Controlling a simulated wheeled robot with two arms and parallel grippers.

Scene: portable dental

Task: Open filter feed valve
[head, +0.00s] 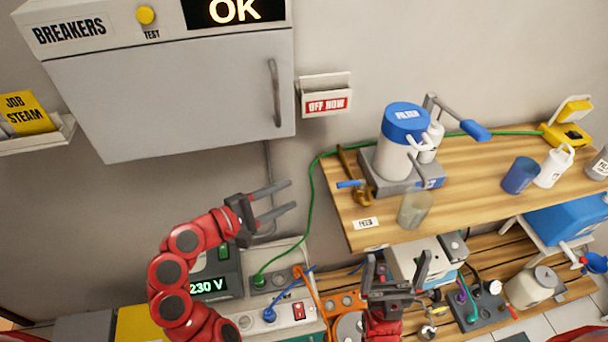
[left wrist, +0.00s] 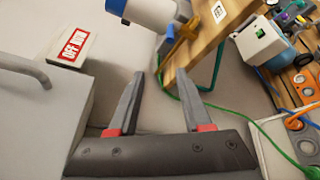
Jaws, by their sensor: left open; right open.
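The filter (head: 397,155) is a white canister with a blue lid, standing on a grey base on the wooden shelf. The feed valve (head: 362,193) is a brass fitting with a blue lever (head: 349,184), at the shelf's left end by a small label (head: 366,223). The brass valve also shows at the top of the left wrist view (left wrist: 190,30). My left gripper (head: 286,197) is open and empty, left of the valve and apart from it; its fingers show in the left wrist view (left wrist: 160,75). My right gripper (head: 397,260) is open and empty, in front of the shelf edge.
A clear cup (head: 414,209) stands in front of the filter. A blue cup (head: 520,175) stands further right on the shelf (head: 470,205). A green cable (head: 312,200) hangs between my left gripper and the shelf. The breaker cabinet (head: 180,95) is at the upper left.

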